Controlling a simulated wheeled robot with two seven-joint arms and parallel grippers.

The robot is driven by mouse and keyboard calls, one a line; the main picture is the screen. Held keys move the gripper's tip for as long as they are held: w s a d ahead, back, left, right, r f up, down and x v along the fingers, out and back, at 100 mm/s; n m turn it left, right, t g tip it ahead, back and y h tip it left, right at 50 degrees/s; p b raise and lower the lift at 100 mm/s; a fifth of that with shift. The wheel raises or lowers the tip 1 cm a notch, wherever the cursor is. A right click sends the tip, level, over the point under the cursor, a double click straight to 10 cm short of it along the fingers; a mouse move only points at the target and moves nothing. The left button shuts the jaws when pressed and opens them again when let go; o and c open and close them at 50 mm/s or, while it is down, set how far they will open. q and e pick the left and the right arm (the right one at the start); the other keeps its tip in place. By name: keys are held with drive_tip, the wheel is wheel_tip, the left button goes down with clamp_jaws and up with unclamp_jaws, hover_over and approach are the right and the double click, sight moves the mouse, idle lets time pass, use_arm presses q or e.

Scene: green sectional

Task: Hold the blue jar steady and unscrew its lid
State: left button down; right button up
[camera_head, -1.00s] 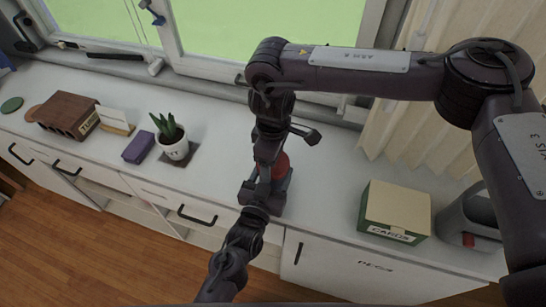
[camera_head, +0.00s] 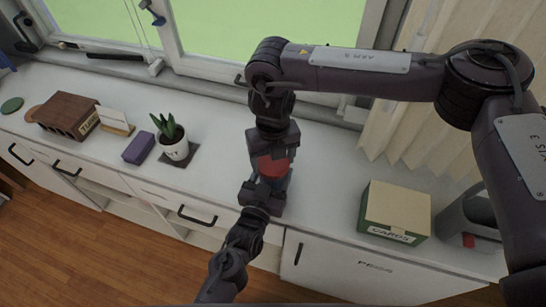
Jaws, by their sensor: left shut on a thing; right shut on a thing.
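The blue jar (camera_head: 284,184) stands on the white cabinet top, mostly hidden by my grippers. A red lid (camera_head: 274,166) shows on top of it. My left gripper (camera_head: 268,188) comes in from the near side, low, and is shut on the jar's body. My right gripper (camera_head: 272,153) reaches down from above and is shut on the red lid. Its fingers lie to either side of the lid. I cannot tell whether the lid is still seated on the jar.
A cream card box (camera_head: 396,207) stands to the right, with a grey appliance (camera_head: 468,219) beyond it. A potted plant (camera_head: 174,146), a purple box (camera_head: 139,147) and a brown wooden organizer (camera_head: 66,115) stand to the left. The cabinet top (camera_head: 222,172) is clear around the jar.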

drive_tip(key=n, duration=1.3)
drive_tip(key=shift+r+n, duration=0.1)
drive_tip(key=shift+n, duration=0.2)
drive_tip(key=n, duration=1.1)
drive_tip(key=shift+r, duration=0.15)
drive_tip(key=shift+r, duration=0.95)
